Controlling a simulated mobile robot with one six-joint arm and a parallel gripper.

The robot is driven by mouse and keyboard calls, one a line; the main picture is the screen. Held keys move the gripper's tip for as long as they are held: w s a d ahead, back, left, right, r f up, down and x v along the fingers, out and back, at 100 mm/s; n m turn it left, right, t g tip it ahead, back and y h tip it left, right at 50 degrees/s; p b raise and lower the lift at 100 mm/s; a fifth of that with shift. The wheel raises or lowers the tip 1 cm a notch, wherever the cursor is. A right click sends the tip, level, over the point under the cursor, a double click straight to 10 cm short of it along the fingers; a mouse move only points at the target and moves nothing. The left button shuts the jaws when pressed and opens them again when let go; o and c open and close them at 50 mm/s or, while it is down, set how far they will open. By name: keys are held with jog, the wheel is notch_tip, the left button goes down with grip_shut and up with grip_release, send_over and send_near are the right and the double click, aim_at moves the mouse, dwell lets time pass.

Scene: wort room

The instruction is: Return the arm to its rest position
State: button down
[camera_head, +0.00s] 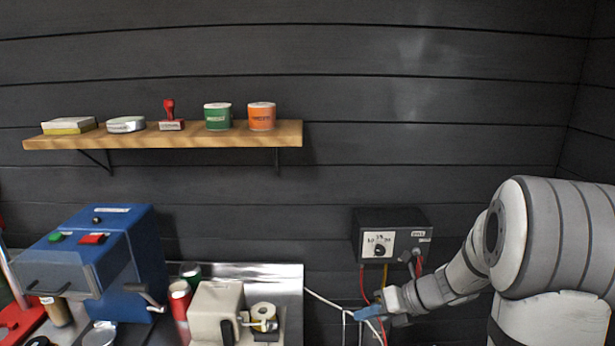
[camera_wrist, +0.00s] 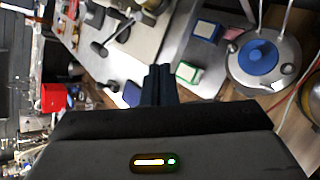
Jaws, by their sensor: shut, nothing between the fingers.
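My arm reaches in from the right in the head view, bent, with its end low near the wall. My gripper (camera_head: 367,312) hangs just below the black control box, in front of the cables, and touches nothing that I can make out. In the wrist view my gripper (camera_wrist: 160,70) has its two dark fingers together with nothing between them. The fingers point over the bench top, above small blocks and apart from them as far as I can tell.
A black box (camera_head: 393,232) with a dial and cables is on the wall. A blue machine (camera_head: 140,250) and a beige device (camera_head: 215,305) stand on the bench at left. A wooden shelf (camera_head: 200,139) holds several small items. A round device with a blue knob (camera_wrist: 258,57) is at the wrist view's right.

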jog(key=s+r+n+h, duration=0.3)
jog(key=s+n+h, duration=0.2)
jog(key=s+n, duration=0.5)
jog(key=s+d+r+n+h, duration=0.1)
jog(key=s+r+n+h, duration=0.3)
jog(key=s+n, duration=0.7)
jog(key=n, duration=1.1)
jog(key=shift+d+h+b, duration=0.25)
jog(key=shift+h+b, duration=0.05)
jog(key=shift+h, duration=0.1)
